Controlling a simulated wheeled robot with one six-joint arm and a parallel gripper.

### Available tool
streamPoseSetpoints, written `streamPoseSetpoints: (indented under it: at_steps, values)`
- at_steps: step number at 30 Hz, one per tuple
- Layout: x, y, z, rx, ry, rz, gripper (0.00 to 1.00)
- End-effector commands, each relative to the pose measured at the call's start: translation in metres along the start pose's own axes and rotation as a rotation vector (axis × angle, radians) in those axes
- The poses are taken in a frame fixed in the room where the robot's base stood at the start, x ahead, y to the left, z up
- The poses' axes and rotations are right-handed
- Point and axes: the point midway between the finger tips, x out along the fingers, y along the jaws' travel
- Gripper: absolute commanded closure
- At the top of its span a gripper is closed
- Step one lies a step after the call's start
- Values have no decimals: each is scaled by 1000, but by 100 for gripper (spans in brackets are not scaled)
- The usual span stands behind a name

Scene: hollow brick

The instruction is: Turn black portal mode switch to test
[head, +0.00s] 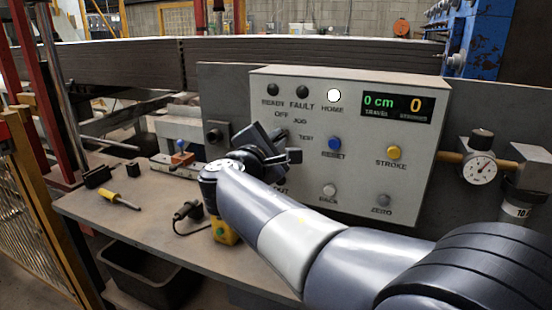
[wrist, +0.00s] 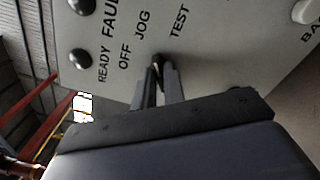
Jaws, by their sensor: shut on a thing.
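The grey control panel (head: 365,165) stands upright at the back of the bench. Its OFF, JOG and TEST labels sit around the black mode switch (wrist: 156,60), which shows only as a small dark piece between my fingertips in the wrist view. My gripper (wrist: 160,72) is shut on this switch, below the JOG and TEST labels there. In the head view my gripper (head: 281,142) is against the left part of the panel and hides the switch. Which label the switch points at cannot be told.
A blue RESET button (head: 335,144), a yellow STROKE button (head: 393,153) and a lit HOME lamp (head: 334,95) are on the panel to the right. A dial gauge (head: 480,166) is beyond it. A yellow screwdriver (head: 123,197) and a black plug (head: 187,210) lie on the bench.

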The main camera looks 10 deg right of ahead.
Motion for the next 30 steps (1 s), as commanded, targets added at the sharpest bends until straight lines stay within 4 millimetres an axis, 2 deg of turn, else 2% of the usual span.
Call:
streamPoseSetpoints:
  at_steps: [1,15,24,30]
  values:
    - [0,-6,-4,50,-1,1,100]
    - [0,-6,-3,454,-1,0,100]
    - [0,-5,-2,606,-1,-1,100]
    - [0,-4,-2,647,0,-2,100]
